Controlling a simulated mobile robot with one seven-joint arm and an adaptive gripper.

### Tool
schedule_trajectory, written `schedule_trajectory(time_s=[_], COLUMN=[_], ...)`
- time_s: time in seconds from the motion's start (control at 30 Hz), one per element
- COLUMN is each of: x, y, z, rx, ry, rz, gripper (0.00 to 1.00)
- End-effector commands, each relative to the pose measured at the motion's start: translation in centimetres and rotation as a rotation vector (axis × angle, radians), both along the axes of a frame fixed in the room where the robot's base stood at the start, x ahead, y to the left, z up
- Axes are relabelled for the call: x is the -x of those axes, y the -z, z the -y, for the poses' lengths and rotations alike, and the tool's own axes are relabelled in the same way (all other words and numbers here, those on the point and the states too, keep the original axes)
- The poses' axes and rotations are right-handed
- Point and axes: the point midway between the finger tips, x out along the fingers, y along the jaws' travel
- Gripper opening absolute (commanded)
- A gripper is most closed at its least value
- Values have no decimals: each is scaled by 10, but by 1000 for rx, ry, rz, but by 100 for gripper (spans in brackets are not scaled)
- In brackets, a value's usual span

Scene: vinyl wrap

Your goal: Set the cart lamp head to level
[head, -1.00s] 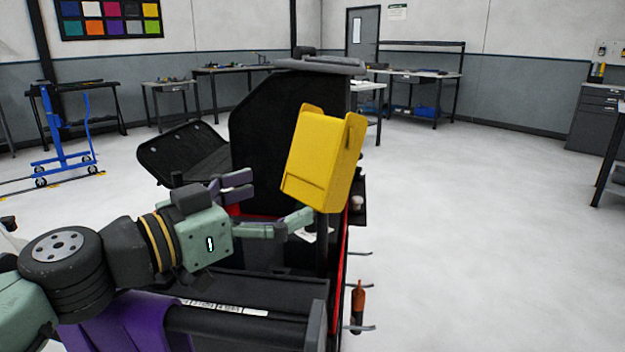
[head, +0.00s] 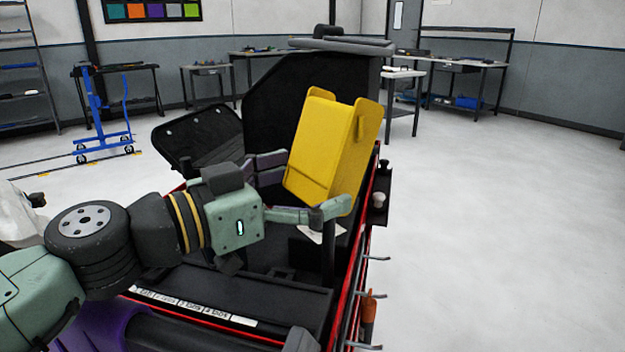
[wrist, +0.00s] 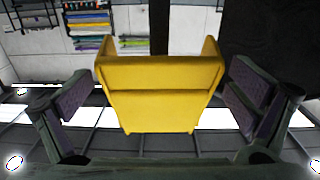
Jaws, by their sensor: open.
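The yellow lamp head (head: 327,148) sits tilted above the cart (head: 150,300), on a dark post that shows below it. It also fills the middle of the wrist view (wrist: 160,92). My gripper (head: 308,183) is open in the head view, one finger on the near side of the lamp head's lower part and the other at its far left side. In the wrist view my gripper's fingers (wrist: 158,100) stand wide apart, left and right of the lamp head, with a visible gap on each side.
A black upright panel (head: 290,105) rises behind the lamp head, and a black flap (head: 203,138) stands open to its left. Hooks (head: 375,258) and an orange-handled tool (head: 369,306) stick out at the cart's right side. The floor (head: 480,230) to the right is clear.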

Motion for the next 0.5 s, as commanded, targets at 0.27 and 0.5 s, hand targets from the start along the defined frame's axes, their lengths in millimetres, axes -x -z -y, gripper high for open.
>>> schedule_trajectory(time_s=[0.27, 0.5], x=[0, 0], y=[0, 0], z=[0, 0], rx=[0, 0], ry=[0, 0], rz=[0, 0], gripper=[89, 73])
